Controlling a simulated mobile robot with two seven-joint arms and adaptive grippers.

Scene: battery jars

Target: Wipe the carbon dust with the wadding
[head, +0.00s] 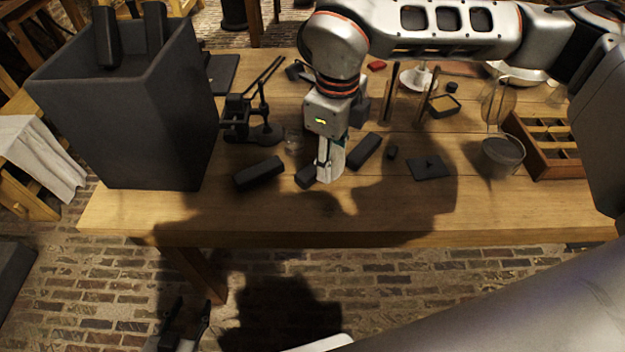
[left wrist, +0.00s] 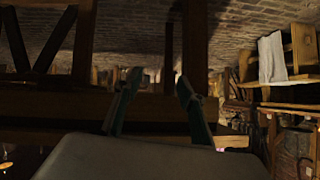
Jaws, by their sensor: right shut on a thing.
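My right gripper (head: 322,180) points down at the table, in front of the middle. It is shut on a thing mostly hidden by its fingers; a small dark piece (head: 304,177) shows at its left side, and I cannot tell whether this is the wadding. A dark square plate (head: 429,168) lies to the right with a small black spot on it; I cannot make out carbon dust for sure. My left gripper (head: 190,322) is open and empty, low in front of the table; its parted fingers also show in the left wrist view (left wrist: 157,85).
Dark blocks (head: 259,173) and (head: 364,151) lie on either side of the right gripper. A glass jar (head: 502,157) and a wooden divided tray (head: 545,158) stand right. The table's front strip (head: 400,225) is clear.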

